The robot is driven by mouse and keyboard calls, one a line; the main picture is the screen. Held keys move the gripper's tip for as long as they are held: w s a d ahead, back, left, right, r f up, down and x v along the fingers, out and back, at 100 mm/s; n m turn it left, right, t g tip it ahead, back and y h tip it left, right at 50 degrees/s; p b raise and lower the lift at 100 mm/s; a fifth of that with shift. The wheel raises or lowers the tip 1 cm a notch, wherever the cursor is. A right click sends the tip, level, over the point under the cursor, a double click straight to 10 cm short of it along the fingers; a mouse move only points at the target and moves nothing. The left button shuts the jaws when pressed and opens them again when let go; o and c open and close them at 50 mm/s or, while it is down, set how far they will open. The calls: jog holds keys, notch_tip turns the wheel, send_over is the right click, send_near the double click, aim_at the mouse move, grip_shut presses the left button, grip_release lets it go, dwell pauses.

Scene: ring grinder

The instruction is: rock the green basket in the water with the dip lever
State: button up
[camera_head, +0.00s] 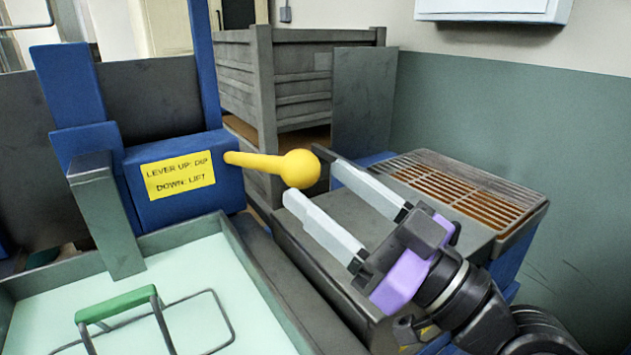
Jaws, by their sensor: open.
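The dip lever (262,163) is a yellow rod with a round knob, sticking out to the right from a blue housing (190,205). A yellow label (180,176) on the housing reads "LEVER UP: DIP, DOWN: LIFT". My gripper (305,178) is open and empty, its two pale fingers pointing up and left at the knob. The fingertips lie on either side of the knob in the picture; I cannot tell whether they touch it. At the lower left, the basket's green handle (116,304) and thin wire frame show over the pale water in a tank (268,300). The basket's lower part is out of frame.
A brown grate (465,200) on a grey bench stands right, behind my gripper. A grey slatted crate (310,90) stands at the back. A grey-green post (107,220) rises by the tank's back wall. A green wall (510,130) closes off the right.

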aim_at(287, 161)
notch_tip(287, 161, up, 2)
jog(key=p, duration=0.4)
jog(key=shift+r, duration=0.2)
jog(key=m+h+p, duration=0.1)
jog(key=p, duration=0.3)
jog(key=s+m+h+p, duration=0.1)
jog(key=m+h+p, duration=0.1)
jog(key=p, duration=0.3)
jog(key=m+h+p, duration=0.2)
jog(key=p, duration=0.3)
jog(key=shift+s+a+r, duration=0.15)
jog(key=shift+a+r, duration=0.2)
jog(key=shift+a, duration=0.05)
jog(key=shift+d+f+m+h, duration=0.1)
jog(key=shift+f+m+h, duration=0.25)
jog(key=shift+f, duration=0.3)
jog(key=shift+f+m, duration=0.1)
jog(key=shift+m, duration=0.15)
jog(key=shift+p+x, duration=0.95)
jog(key=shift+x, duration=3)
jog(key=shift+d, duration=0.15)
jog(key=shift+c, duration=0.4)
